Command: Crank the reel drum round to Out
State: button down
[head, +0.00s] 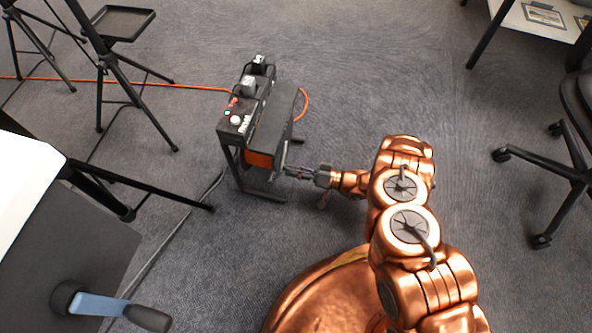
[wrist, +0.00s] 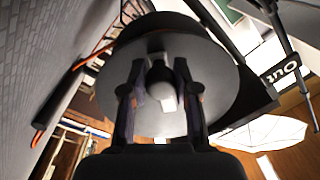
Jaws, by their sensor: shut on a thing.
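The cable reel (head: 262,125) stands on the floor in a black frame, with orange showing on its drum (head: 258,159). My gripper (head: 288,171) is at the drum's near right side. In the wrist view the drum's round grey face (wrist: 215,85) fills the middle. My gripper (wrist: 160,95) has one finger on each side of a crank knob (wrist: 160,82) on that face and is shut on it. The word "Out" (wrist: 280,74) shows on a dark part of the frame at the right. The drum's turn angle cannot be read.
An orange cable (head: 190,86) runs left from the reel across the floor. Black tripods (head: 112,75) stand at upper left. A dark panel with a blue-armed handle (head: 105,304) is at lower left. An office chair (head: 560,150) stands at right. The carpet between is clear.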

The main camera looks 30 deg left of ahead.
jog(key=shift+w+d+r, duration=0.1)
jog(key=shift+w+d, duration=0.05)
jog(key=shift+w, duration=0.2)
jog(key=c, duration=1.1)
grip_release()
jog(key=shift+o, duration=1.2)
jog(key=shift+s, duration=0.15)
jog(key=v, duration=1.1)
jog(key=shift+d, duration=0.4)
